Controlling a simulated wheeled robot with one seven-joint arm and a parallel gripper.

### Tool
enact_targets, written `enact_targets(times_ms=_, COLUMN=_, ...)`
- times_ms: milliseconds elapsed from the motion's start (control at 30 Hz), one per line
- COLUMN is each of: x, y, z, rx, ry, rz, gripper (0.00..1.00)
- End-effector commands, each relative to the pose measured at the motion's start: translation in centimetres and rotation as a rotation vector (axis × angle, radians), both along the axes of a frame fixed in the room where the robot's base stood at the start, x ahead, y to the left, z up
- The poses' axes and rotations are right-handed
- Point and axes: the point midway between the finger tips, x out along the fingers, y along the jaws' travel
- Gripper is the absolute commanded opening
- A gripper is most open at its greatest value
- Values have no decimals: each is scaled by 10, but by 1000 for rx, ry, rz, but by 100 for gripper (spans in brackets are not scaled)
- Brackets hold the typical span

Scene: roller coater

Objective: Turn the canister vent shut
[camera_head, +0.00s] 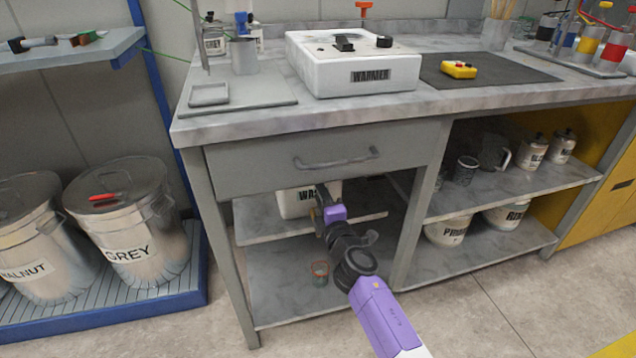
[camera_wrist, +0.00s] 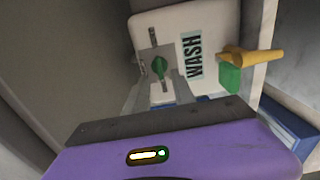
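A white canister labelled WASH (camera_head: 293,204) stands on the inner shelf under the drawer, partly hidden behind my arm. In the wrist view the canister (camera_wrist: 205,22) shows a small green knob (camera_wrist: 159,67) on a grey plate. A yellow tap-like part (camera_wrist: 250,56) with a green block (camera_wrist: 229,78) sticks out beside the label. I cannot tell for sure which green part is the vent. My gripper (camera_head: 335,213) is in front of the canister, below the drawer.
The drawer (camera_head: 292,158) with its handle hangs just above my arm. A small cup (camera_head: 319,273) stands on the lower shelf. A table leg (camera_head: 424,205) is to the right of the bay. Lidded bins (camera_head: 134,247) stand at the left, and a warmer (camera_head: 350,62) sits on the top.

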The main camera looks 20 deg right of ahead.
Motion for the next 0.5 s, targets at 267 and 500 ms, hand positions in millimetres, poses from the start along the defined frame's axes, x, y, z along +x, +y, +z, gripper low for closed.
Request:
enact_targets(times_ms=267, x=-26, y=0, z=1, rx=0, ry=1, rz=0, gripper=31)
enact_targets(times_ms=500, x=-29, y=0, z=0, rx=-1, ry=0, rz=0, gripper=31)
